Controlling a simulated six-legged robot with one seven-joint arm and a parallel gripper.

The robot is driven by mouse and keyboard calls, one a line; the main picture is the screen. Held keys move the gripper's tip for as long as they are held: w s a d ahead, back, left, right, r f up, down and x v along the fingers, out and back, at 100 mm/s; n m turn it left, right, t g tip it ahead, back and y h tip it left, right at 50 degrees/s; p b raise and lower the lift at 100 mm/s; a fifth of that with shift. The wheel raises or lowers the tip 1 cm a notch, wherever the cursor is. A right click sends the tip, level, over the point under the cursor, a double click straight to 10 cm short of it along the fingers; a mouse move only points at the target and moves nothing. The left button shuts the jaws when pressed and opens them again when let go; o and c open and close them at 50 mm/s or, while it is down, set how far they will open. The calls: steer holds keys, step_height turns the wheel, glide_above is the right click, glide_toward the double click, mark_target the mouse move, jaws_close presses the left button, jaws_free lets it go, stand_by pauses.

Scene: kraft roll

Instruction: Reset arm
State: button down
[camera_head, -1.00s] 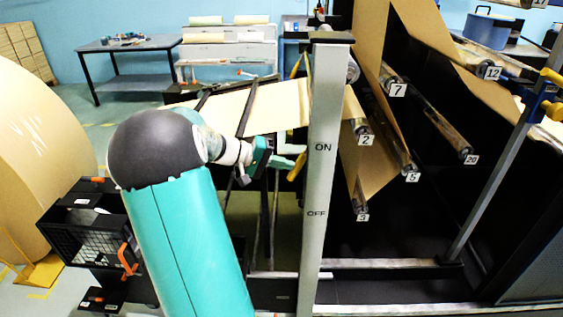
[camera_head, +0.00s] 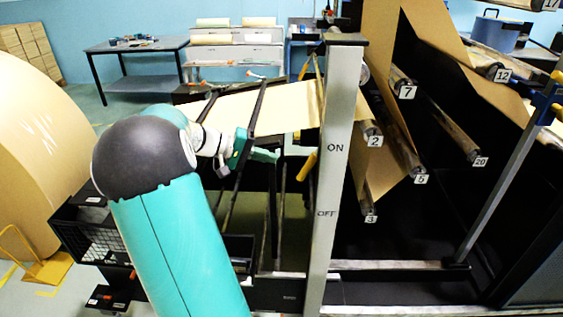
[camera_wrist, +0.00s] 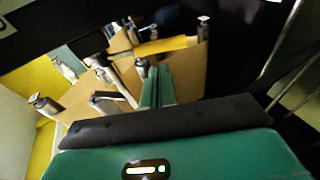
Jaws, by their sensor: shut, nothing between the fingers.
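My gripper (camera_head: 268,155) is at the end of my teal arm, left of the grey post (camera_head: 335,150) marked ON and OFF. Its two green fingers are together with nothing between them; they also show in the wrist view (camera_wrist: 158,86). A yellow handle (camera_head: 307,165) stands out at the left side of the post, close to the right of my fingertips, with a gap between them in the head view. In the wrist view the yellow handle (camera_wrist: 165,46) lies beyond the fingertips.
A sheet of kraft paper (camera_head: 285,105) runs behind my wrist to numbered rollers (camera_head: 372,133) at the right. Dark bars (camera_head: 258,110) stand close to my gripper. A large kraft roll (camera_head: 35,160) is at the left. A work table (camera_head: 135,45) stands farther back.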

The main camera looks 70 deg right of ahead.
steer(key=v, duration=0.5)
steer(key=shift+w+a+r, duration=0.15)
steer(key=shift+w+r, duration=0.1)
steer(key=w+a+n+t+y, duration=0.1)
steer(key=w+a+n+t, duration=0.4)
steer(key=a, duration=0.8)
steer(key=w+a+n+t, duration=0.3)
steer(key=w+a+t, duration=0.25)
steer(key=a, duration=0.85)
steer(key=s+a+n+t+y, duration=0.1)
steer(key=a+n+t+y, duration=0.1)
steer(key=a, duration=0.9)
steer(key=s+a+f+n+t+y, duration=0.1)
steer(key=a+n+t, duration=0.3)
steer(key=a, duration=0.7)
steer(key=shift+s+a+t+y, duration=0.3)
steer(key=shift+s+t+y, duration=0.35)
steer(key=shift+y, duration=0.15)
steer(key=shift+d, duration=0.2)
